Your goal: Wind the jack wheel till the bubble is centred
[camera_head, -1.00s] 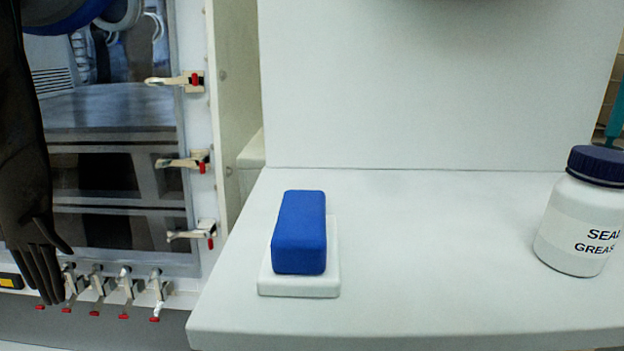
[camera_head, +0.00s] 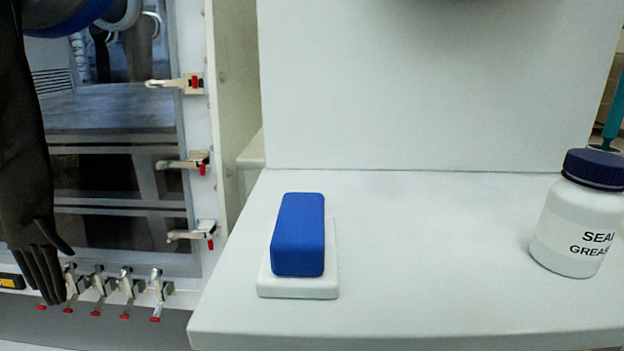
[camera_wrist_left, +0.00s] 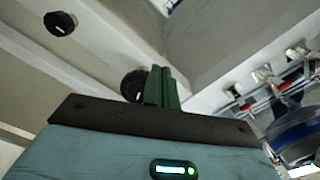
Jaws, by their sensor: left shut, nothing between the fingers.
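My left gripper (camera_wrist_left: 163,85) shows only in the left wrist view, with its green fingers closed together and nothing between them. A black round knob (camera_wrist_left: 131,84) with a white mark shows just left of the fingers, partly hidden by them. I cannot tell whether they touch. A second black knob (camera_wrist_left: 60,23) with a white mark is on the pale surface at the upper left. I cannot tell whether either knob is the jack wheel. No bubble level can be made out in either view. My right gripper is not in view.
In the head view, a blue block (camera_head: 298,234) lies on a white base (camera_head: 298,288) on the white bench (camera_head: 430,300). A grease jar (camera_head: 578,225) stands at right. A black glove (camera_head: 28,190) hangs at left before the clamped glovebox window (camera_head: 110,150).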

